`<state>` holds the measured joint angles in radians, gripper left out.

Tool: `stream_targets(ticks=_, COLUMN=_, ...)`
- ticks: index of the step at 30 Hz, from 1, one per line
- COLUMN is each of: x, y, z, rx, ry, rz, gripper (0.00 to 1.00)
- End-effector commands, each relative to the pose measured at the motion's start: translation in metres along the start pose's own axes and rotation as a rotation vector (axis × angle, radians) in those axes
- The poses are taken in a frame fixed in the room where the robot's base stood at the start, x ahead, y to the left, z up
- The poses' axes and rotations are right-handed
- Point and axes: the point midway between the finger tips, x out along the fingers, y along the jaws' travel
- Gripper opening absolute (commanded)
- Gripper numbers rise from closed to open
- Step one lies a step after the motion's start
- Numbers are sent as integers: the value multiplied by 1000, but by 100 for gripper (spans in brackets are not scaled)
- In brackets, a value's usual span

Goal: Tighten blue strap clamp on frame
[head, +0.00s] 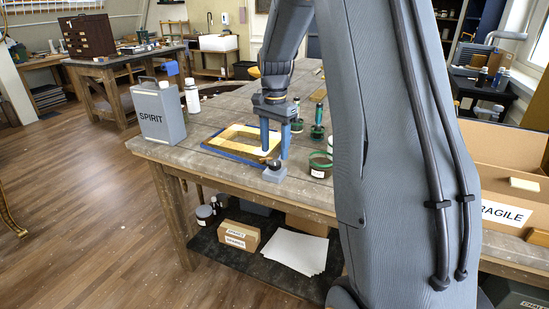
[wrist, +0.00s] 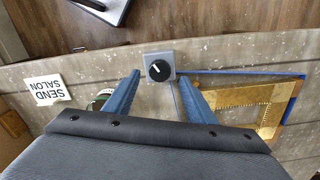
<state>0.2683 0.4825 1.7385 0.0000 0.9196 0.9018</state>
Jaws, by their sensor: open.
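A gilt frame (head: 236,138) lies flat on the workbench, with the blue strap (head: 222,153) running around its outer edge. The strap clamp is a small grey block (head: 274,175) with a dark round knob (head: 274,164), at the frame's near right corner by the bench's front edge. In the wrist view the knob (wrist: 159,70) has a white pointer mark, and the frame (wrist: 238,97) and strap (wrist: 240,72) lie to its right. My gripper (head: 275,155) points down above the clamp. Its blue fingers (wrist: 159,78) are apart, one to each side of the knob, with nothing held between them.
A grey SPIRIT can (head: 160,115) and a white bottle (head: 192,98) stand left of the frame. A SEND SALON card (wrist: 47,90) lies on the bench. A FRAGILE box (head: 510,212) is far right.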

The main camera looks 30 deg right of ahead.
Motion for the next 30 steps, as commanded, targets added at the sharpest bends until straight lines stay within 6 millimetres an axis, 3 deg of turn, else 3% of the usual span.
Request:
stream_targets(ticks=3, x=-18, y=-1, z=-1, rx=0, ry=2, rz=-3, gripper=50)
stream_targets(ticks=9, x=-36, y=0, z=0, rx=0, ry=1, rz=-1, gripper=50)
stream_targets(ticks=21, x=-36, y=2, z=6, rx=-20, ry=0, rz=0, gripper=50)
stream_targets(ticks=23, x=-33, y=4, z=15, rx=-63, ry=2, rz=-3, gripper=50)
stream_targets(ticks=26, x=-22, y=14, z=46, rx=-198, ry=10, rz=-12, gripper=50)
stream_targets(ticks=30, x=1, y=44, z=109, rx=-486, ry=29, rz=-30, gripper=50)
